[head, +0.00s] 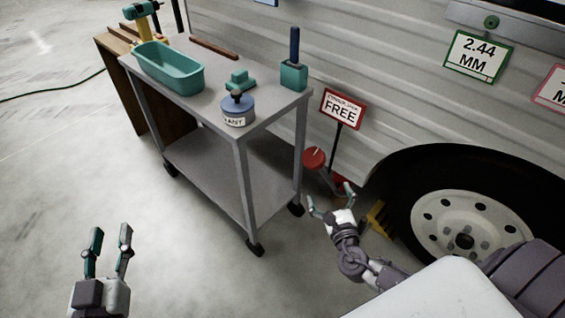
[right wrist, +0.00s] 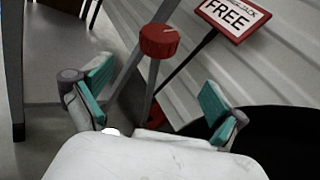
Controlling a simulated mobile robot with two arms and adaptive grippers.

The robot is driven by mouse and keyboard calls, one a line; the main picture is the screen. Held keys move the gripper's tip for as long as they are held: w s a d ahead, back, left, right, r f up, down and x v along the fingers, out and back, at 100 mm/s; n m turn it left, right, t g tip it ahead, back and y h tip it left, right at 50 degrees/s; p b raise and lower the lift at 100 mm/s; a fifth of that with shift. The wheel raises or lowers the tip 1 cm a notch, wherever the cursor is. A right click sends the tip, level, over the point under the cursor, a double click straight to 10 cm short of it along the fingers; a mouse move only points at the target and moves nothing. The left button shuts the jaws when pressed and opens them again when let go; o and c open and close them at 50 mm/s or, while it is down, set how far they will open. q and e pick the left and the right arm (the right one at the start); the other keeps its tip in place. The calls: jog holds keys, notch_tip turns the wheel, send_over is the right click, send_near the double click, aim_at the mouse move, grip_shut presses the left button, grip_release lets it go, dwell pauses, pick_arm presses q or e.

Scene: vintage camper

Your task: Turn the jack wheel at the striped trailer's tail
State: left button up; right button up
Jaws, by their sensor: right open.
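The red jack wheel (head: 314,158) sits low beside the trailer's side, between the cart and the tyre. In the right wrist view the red wheel (right wrist: 159,41) is above and beyond my open fingers, on a grey post. My right gripper (head: 331,200) is open and empty, a little below and to the right of the wheel, apart from it. Its teal fingers also show in the right wrist view (right wrist: 155,100). My left gripper (head: 110,245) is open and empty over the floor at the lower left. The trailer (head: 370,75) has ribbed pale siding.
A grey cart (head: 270,113) stands left of the wheel, holding a teal tub (head: 168,68), a blue tin (head: 238,110) and tools. A red-framed "FREE" sign (head: 342,109) stands just behind the wheel. The tyre (head: 400,205) and a yellow chock (head: 379,217) are to the right.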

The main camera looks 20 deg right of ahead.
aim_at(313, 157)
jog(key=shift+n, duration=0.3)
jog(key=x, duration=0.2)
jog(key=b+x, duration=0.1)
jog(key=x, duration=0.2)
jog(key=r+x, duration=0.1)
jog(key=x, duration=0.1)
jog(key=shift+w+a, duration=0.25)
jog(key=shift+w, duration=0.15)
jog(key=b+x, duration=0.1)
jog(key=x, duration=0.4)
jog(key=shift+w+r+b, duration=0.1)
jog(key=shift+w+b, duration=0.1)
jog(key=shift+b, duration=0.2)
pick_arm(q)
jog(key=s+r+t+h, duration=0.1)
jog(key=s+r+t, duration=0.1)
jog(key=r+t, duration=0.2)
jog(key=s+r+t+h, duration=0.1)
jog(key=s+r+t, duration=0.2)
jog(key=r, duration=0.5)
jog(key=shift+s+t+h, duration=0.3)
jog(key=shift+t, duration=0.4)
pick_arm(e)
jog(key=shift+w+d, duration=0.15)
jog(key=shift+w, duration=0.35)
pick_arm(q)
jog(key=shift+h, duration=0.3)
pick_arm(e)
jog(key=c, duration=1.1)
